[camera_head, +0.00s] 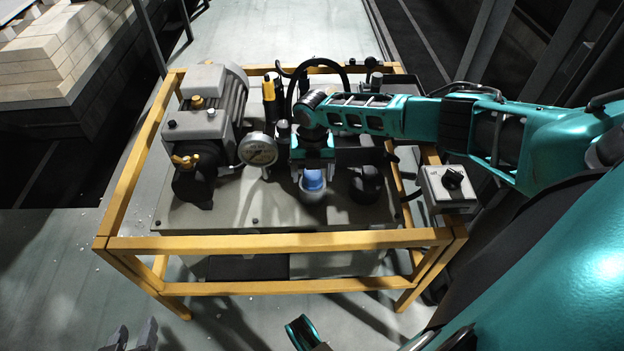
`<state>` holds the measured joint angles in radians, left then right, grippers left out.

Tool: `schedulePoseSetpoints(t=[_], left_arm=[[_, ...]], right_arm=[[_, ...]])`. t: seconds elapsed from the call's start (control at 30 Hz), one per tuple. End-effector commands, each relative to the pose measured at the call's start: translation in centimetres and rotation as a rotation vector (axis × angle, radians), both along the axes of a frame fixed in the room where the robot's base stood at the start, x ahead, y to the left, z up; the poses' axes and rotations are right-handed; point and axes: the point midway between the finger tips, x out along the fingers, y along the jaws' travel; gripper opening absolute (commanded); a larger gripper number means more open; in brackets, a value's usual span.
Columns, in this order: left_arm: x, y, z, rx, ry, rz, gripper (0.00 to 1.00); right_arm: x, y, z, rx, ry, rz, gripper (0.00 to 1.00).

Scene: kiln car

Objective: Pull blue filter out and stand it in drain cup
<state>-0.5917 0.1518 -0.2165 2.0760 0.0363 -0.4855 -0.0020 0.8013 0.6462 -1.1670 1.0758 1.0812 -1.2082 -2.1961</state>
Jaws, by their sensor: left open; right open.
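The blue filter (313,180) stands upright in a pale round cup-like holder (312,196) near the front middle of the machine's grey top plate. Only its rounded blue upper part shows. I cannot tell whether this holder is the drain cup. My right gripper (313,172) points down right at the filter, with its fingers open to either side of it. Whether they touch it is unclear. My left gripper (132,337) is open and empty at the bottom left edge, low in front of the frame and far from the filter.
A yellow frame (280,241) surrounds the machine. A pressure gauge (258,150) and a grey motor (205,110) stand left of the filter. A dark round part (367,185) sits close to its right. A switch box (448,187) is at the frame's right corner. The front strip of the plate is clear.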

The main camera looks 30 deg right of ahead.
Motion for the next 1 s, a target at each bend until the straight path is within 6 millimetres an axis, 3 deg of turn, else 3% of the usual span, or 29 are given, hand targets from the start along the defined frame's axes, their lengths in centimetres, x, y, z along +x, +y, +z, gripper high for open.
schedulePoseSetpoints(t=[0.7,1.0], left_arm=[[0.0,-0.12,0.2,-0.004,0.001,0.003,0.43],[0.02,-0.1,0.2,-0.004,0.001,0.003,0.43]], right_arm=[[-0.01,0.0,0.0,0.0,0.0,0.0,0.77],[0.0,-0.01,0.01,0.0,0.0,0.0,0.48]])
